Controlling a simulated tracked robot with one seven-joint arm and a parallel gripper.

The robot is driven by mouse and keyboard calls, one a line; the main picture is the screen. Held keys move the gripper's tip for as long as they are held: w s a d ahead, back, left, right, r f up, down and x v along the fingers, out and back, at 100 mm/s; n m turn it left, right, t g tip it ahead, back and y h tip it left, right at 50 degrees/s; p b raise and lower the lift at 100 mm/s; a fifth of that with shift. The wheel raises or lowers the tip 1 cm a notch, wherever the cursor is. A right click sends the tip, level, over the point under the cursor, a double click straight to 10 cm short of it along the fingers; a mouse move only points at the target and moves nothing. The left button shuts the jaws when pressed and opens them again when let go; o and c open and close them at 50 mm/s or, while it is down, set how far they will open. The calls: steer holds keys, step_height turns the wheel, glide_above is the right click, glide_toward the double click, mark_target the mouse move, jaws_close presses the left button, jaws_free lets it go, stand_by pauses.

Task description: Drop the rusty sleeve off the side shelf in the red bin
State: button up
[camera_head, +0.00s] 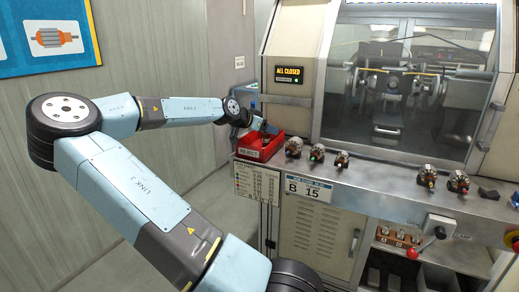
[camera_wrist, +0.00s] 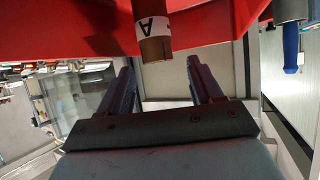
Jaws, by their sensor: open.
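The red bin (camera_head: 262,146), marked REJECT, stands at the left end of the machine's ledge. Its red wall (camera_wrist: 225,25) fills the top of the wrist view. My gripper (camera_head: 263,128) is over the bin in the head view. In the wrist view my gripper (camera_wrist: 158,75) is open, with a finger on each side and clear gaps between. A brown, rusty-looking sleeve (camera_wrist: 153,46) with a white label marked A shows just past the fingertips, against the red bin. It appears free of both fingers. I cannot tell whether it rests in the bin or is falling.
Several small wound armatures (camera_head: 316,152) stand along the ledge right of the bin. A lever with a red knob (camera_head: 412,253) sticks out at the front right. The machine window (camera_head: 400,100) is closed. A blue-handled tool (camera_wrist: 291,48) hangs near the bin.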

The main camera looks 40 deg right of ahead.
steer(key=v, duration=1.3)
steer(key=shift+a, duration=0.4)
